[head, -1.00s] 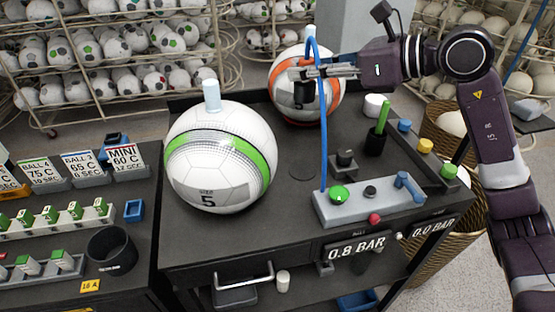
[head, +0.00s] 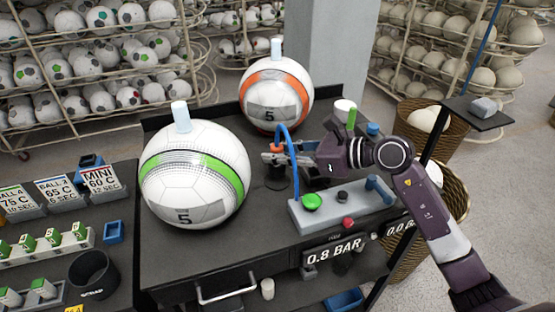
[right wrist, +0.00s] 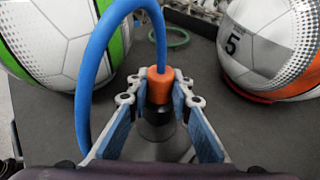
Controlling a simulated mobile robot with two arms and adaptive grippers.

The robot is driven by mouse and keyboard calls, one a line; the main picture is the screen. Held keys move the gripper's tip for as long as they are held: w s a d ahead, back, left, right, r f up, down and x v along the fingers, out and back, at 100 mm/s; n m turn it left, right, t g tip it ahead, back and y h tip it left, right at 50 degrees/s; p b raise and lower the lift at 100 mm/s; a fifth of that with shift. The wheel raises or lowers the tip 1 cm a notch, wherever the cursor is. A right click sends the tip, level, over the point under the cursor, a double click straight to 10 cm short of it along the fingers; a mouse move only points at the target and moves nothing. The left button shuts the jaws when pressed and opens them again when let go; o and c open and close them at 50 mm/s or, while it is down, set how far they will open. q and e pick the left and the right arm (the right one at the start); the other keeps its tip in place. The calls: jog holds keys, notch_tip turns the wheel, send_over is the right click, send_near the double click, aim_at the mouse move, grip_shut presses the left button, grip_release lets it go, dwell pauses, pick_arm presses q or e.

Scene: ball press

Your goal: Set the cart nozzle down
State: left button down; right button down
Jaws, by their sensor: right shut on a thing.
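My right gripper (head: 285,158) is shut on the cart nozzle, whose orange collar (right wrist: 159,84) sits between the blue finger pads in the right wrist view. A blue hose (head: 292,150) arches up from the nozzle and down to the grey pump unit (head: 335,212). The nozzle is upright over a black holder (head: 277,182) on the cart top. I cannot tell whether its lower end is seated there, as the fingers hide it. My left gripper is not in view.
The green-banded ball (head: 195,178) stands left of the gripper. The orange-banded ball (head: 276,96) stands behind it. Each has a pale cap on top. A green-topped bottle (head: 351,119) and blue knob (head: 373,129) stand at the back right.

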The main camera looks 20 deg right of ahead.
notch_tip(320, 180, down, 2)
jog(key=shift+f, duration=0.3)
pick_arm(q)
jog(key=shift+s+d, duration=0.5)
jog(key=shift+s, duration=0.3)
pick_arm(e)
jog(key=c, duration=2.2)
grip_release()
jog(key=shift+f, duration=0.2)
jog(key=o, duration=0.5)
jog(key=shift+c, duration=0.2)
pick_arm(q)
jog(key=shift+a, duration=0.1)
pick_arm(e)
jog(key=shift+r, duration=0.1)
